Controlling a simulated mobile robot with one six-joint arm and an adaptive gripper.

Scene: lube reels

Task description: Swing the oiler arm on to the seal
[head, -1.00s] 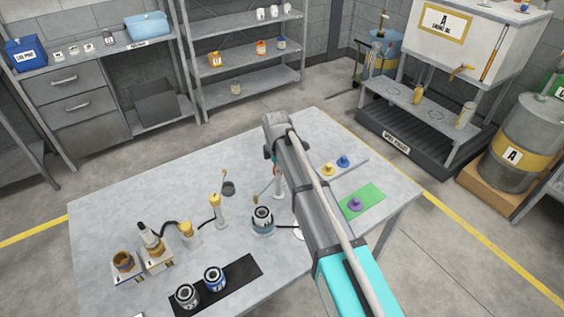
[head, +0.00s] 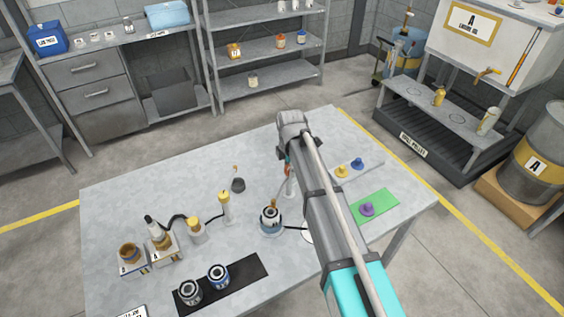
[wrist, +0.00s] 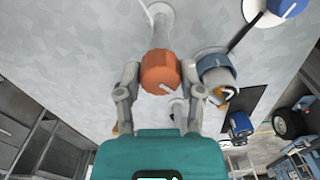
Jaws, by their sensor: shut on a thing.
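My gripper (wrist: 160,88) is shut on an orange-red knob (wrist: 160,72) at the head of a pale post; the knob sits between the two fingers. In the head view a little of this red part (head: 287,168) shows beside my arm, above the white post (head: 291,187). The thin oiler arm runs from there to a brass tip (head: 274,204), which shows over the top of the blue-based round unit (head: 271,224), seemingly the seal housing. The wrist view shows this blue-grey unit (wrist: 213,62) right of the knob. Whether the tip touches it is unclear.
A black mat (head: 250,278) with two cans lies in front. Oil bottles and a yellow-topped post (head: 225,207) stand left. A green mat (head: 378,206) with a purple knob lies right. The table's back left is clear.

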